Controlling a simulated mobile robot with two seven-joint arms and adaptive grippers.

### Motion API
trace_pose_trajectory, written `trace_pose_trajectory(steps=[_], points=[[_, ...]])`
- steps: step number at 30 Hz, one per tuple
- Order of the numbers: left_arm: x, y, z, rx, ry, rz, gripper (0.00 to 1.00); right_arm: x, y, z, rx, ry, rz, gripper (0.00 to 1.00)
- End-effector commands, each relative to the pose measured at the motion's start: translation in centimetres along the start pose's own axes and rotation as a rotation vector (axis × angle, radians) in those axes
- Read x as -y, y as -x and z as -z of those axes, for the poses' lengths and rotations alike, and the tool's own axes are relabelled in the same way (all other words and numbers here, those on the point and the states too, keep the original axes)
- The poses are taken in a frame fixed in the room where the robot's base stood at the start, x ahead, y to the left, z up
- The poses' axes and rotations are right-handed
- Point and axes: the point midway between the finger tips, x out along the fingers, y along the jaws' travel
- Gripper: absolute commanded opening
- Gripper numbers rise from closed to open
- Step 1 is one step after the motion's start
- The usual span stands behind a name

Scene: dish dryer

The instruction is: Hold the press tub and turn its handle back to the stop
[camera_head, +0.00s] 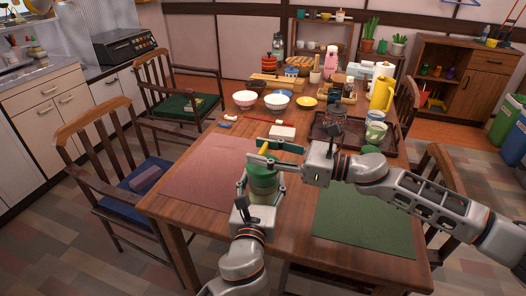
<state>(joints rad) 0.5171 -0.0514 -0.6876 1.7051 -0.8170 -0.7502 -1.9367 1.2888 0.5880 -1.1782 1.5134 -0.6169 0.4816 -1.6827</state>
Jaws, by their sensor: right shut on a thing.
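The green press tub (263,180) stands on the wooden table near its front edge, between the two place mats. Its yellow handle (264,147) sticks up at the top. My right gripper (268,153) reaches in from the right and is shut on the handle, its fingers covering part of the tub's top. My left gripper (262,187) comes up from the front, with a finger on each side of the tub. Whether its fingers press on the tub cannot be told at this size. The tub's lower part is partly hidden by the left gripper.
A pink mat (210,168) lies left of the tub and a green mat (365,222) right of it, both bare. Behind are a white block (282,132), bowls (277,101), a dark tray (385,141) with cups, and a yellow pitcher (381,94). Chairs surround the table.

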Motion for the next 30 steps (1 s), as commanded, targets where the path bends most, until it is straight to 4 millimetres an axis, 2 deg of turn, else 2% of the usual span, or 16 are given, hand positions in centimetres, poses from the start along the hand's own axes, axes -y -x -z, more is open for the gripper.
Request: trace_pose_trajectory(steps=[2, 3, 4, 17, 20, 30], points=[[0.3, 0.1, 0.0, -0.001, 0.002, 0.006, 0.14, 0.0, 0.0, -0.1, 0.002, 0.001, 0.0, 0.17], [0.3, 0.1, 0.0, -0.001, 0.002, 0.006, 0.14, 0.0, 0.0, -0.1, 0.002, 0.001, 0.0, 0.49], [0.3, 0.1, 0.0, -0.001, 0.002, 0.005, 0.14, 0.0, 0.0, -0.1, 0.002, 0.001, 0.0, 0.57], [0.0, 0.0, 0.0, -0.001, 0.001, 0.001, 0.14, 0.0, 0.6, 0.0, 0.0, 0.0, 0.002, 0.57], [0.0, 0.0, 0.0, -0.001, 0.001, 0.0, 0.14, 0.1, 1.8, 0.1, -0.001, 0.0, 0.003, 0.57], [-0.1, 0.0, 0.0, -0.001, 0.0, -0.001, 0.14, 0.1, 8.6, 0.1, -0.001, -0.001, 0.004, 0.57]])
